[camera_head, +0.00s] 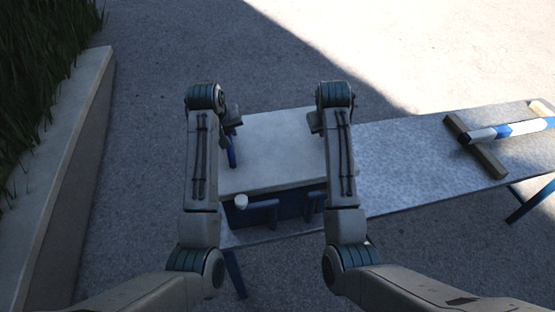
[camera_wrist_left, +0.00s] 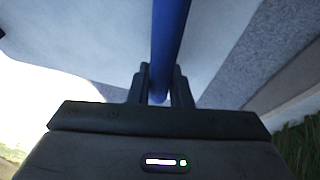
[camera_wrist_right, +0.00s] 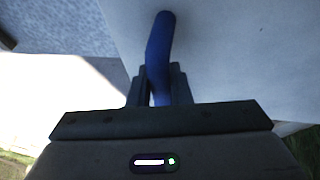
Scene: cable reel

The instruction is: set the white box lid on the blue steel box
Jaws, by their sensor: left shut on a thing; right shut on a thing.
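The white box lid (camera_head: 275,150) lies flat over the blue steel box (camera_head: 288,206), whose front side shows below the lid's front edge. I cannot tell whether the lid touches the box rim. My left gripper (camera_head: 231,133) is shut on a blue handle at the lid's left side; this blue handle (camera_wrist_left: 170,35) runs between the fingers in the left wrist view. My right gripper (camera_head: 317,122) is at the lid's right side. In the right wrist view it is shut on another blue handle (camera_wrist_right: 158,48). My right arm hides part of the lid's right edge.
The box stands on a long grey bench (camera_head: 400,160) with blue legs. A low wall (camera_head: 60,180) with grass stands left. The bench between box and supports is clear.

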